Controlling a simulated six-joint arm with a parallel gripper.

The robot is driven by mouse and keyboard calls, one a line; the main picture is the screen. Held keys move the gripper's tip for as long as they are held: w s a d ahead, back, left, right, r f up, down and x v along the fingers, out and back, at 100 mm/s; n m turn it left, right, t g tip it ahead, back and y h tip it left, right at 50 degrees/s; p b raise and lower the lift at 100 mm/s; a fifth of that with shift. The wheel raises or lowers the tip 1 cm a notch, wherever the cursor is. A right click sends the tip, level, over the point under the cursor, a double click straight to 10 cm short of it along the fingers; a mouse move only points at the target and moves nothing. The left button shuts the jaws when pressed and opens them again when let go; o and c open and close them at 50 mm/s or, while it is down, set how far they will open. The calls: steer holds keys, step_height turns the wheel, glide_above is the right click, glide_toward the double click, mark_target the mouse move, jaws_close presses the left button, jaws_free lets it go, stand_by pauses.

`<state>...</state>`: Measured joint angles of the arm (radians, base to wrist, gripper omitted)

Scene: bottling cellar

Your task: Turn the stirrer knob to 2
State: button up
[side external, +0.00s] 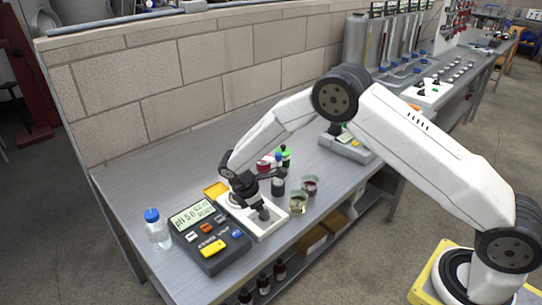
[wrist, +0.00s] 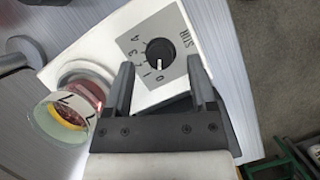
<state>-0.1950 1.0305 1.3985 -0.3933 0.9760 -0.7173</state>
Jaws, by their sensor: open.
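The stirrer is a white box (side external: 268,228) on the bench, with a grey dial panel marked STIR and 0 to 4 in the wrist view (wrist: 183,68). Its round black knob (wrist: 159,50) has a white pointer line that appears to point at 0. My gripper (wrist: 160,72) is open and empty, one finger on either side just below the knob in the picture. I cannot tell whether the fingers touch anything. In the side view my gripper (side external: 262,212) is over the stirrer and hides the knob.
A glass vessel with red contents (wrist: 75,105) stands beside the dial panel. A pH meter (side external: 208,240) and a blue-capped bottle (side external: 158,232) are to the left. Beakers (side external: 298,204) and small bottles stand close on the right. A brick wall (side external: 190,90) runs behind the bench.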

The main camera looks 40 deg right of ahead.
steer(key=shift+s+d+f, duration=0.1)
steer(key=shift+d+f, duration=0.15)
steer(key=shift+f, duration=0.35)
jaws_close()
steer(key=shift+m, duration=0.3)
steer(key=m, duration=0.2)
steer(key=m+g+y, duration=0.1)
steer(key=m, duration=0.2)
steer(key=shift+w+d+g, duration=0.1)
steer(key=shift+w+g, duration=0.1)
steer(key=shift+g, duration=0.1)
steer(key=m+y, duration=0.1)
steer(key=m, duration=0.2)
steer(key=m+g+y, duration=0.1)
steer(key=m, duration=0.2)
steer(key=shift+d, duration=0.15)
